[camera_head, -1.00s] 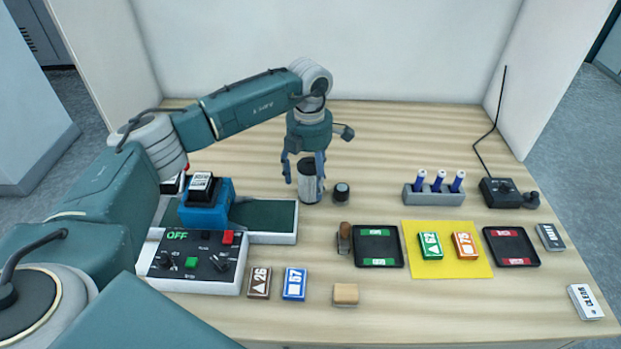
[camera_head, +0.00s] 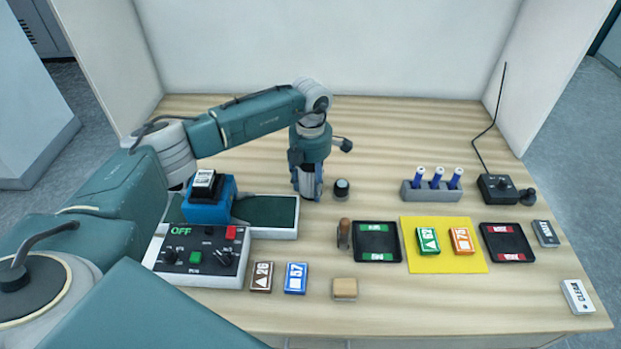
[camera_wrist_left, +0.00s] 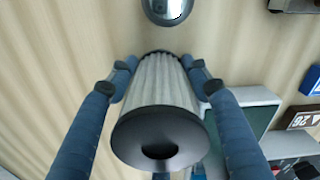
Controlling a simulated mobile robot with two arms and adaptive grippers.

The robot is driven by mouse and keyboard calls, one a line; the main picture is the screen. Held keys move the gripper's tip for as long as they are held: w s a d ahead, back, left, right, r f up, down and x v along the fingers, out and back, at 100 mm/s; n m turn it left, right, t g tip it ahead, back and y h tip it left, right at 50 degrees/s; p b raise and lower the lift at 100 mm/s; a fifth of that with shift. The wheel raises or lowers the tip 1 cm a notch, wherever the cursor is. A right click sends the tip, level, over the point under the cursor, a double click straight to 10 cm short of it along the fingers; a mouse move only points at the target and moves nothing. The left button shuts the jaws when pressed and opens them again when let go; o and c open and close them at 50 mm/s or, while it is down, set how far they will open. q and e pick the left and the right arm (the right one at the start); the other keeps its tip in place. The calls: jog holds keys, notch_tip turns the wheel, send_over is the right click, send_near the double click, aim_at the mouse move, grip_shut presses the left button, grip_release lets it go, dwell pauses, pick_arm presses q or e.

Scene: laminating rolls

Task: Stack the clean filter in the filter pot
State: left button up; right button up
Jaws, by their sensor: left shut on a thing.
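The filter is a white pleated cylinder with black end caps (camera_wrist_left: 160,85). In the head view its pale side shows between the fingers (camera_head: 307,183). My left gripper (camera_head: 307,195) is shut on the filter, and in the wrist view one finger lies on each side of it (camera_wrist_left: 160,78). The filter looks upright at the table's surface; I cannot tell whether it touches the wood. A small dark round knob-like piece with a shiny top (camera_head: 342,189) stands just to the right; it also shows in the wrist view (camera_wrist_left: 167,9). I cannot pick out the filter pot. My right gripper is not in view.
A control box reading OFF (camera_head: 197,257) and a blue machine (camera_head: 209,208) stand at the left. A rack of blue-tipped tubes (camera_head: 431,192), a black tray (camera_head: 377,241), a yellow mat (camera_head: 444,262) and another tray (camera_head: 507,243) are at the right. The back middle is bare.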

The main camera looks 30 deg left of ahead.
pick_arm(q)
jog(key=shift+r, duration=0.15)
jog(key=shift+w+r, duration=0.1)
jog(key=shift+r, duration=0.25)
notch_tip(320, 180, up, 18)
jog(key=b, duration=0.5)
jog(key=s+d+f+m, duration=0.3)
jog(key=s+m, duration=0.4)
jog(key=m, duration=0.2)
jog(key=s+d+f+m, duration=0.3)
jog(key=s+m, duration=0.5)
jog(key=m, duration=0.2)
jog(key=s+d+f+m, duration=0.3)
jog(key=s+d+m, duration=0.1)
jog(key=s+m, duration=0.3)
jog(key=m, duration=0.2)
jog(key=shift+s+m, duration=0.25)
jog(key=shift+m, duration=0.05)
jog(key=shift+d+f, duration=0.1)
jog(key=shift+f, duration=0.05)
